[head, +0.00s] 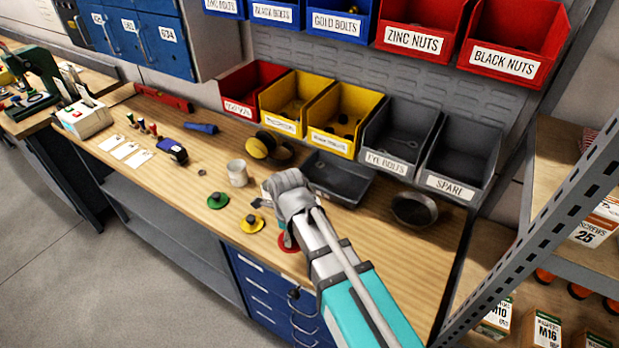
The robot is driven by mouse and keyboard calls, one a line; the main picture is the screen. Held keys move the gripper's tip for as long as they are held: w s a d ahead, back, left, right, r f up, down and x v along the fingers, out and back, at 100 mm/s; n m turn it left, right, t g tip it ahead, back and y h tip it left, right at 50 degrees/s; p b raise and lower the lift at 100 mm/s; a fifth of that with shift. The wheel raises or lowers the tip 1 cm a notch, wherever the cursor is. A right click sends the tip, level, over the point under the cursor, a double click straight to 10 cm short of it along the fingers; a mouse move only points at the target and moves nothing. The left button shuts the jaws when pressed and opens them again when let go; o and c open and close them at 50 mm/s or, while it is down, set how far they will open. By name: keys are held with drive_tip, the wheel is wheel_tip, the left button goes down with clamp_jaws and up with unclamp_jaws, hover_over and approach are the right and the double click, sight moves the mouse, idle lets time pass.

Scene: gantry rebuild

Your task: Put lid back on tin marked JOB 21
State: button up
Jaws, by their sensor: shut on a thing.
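My gripper (272,204) is over the front part of the wooden workbench, seen from behind and above. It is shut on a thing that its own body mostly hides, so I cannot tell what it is. Beside it lie a green disc with a dark knob (218,200) and a yellow disc with a dark knob (251,223). A red disc (288,243) lies under my arm, partly covered. A white cylindrical container (237,173) stands upright behind the green disc. No JOB 21 marking is readable in this view.
A dark tray (338,178) and a dark round bowl (414,209) are behind and right of my gripper. Yellow and black ear defenders (262,146) and a blue tape measure (172,150) lie left. Labelled bins (400,138) line the back; a metal shelf upright (560,190) bounds the right.

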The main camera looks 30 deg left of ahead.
drive_tip(key=w+a+r+n+p, duration=0.1)
drive_tip(key=w+r+p, duration=0.2)
drive_tip(key=w, duration=0.4)
drive_tip(key=w+a+r+n+p, duration=0.1)
drive_tip(key=w+r+p, duration=0.2)
drive_tip(key=w, duration=0.5)
drive_tip(key=shift+a+r, duration=0.15)
wheel_tip(320, 180, down, 6)
drive_tip(key=b, duration=0.6)
drive_tip(key=shift+f, duration=0.2)
drive_tip(key=shift+f+b, duration=0.15)
drive_tip(key=shift+b, duration=0.15)
idle(1.9)
idle(0.3)
drive_tip(key=o, duration=0.9)
drive_tip(key=shift+o, duration=0.2)
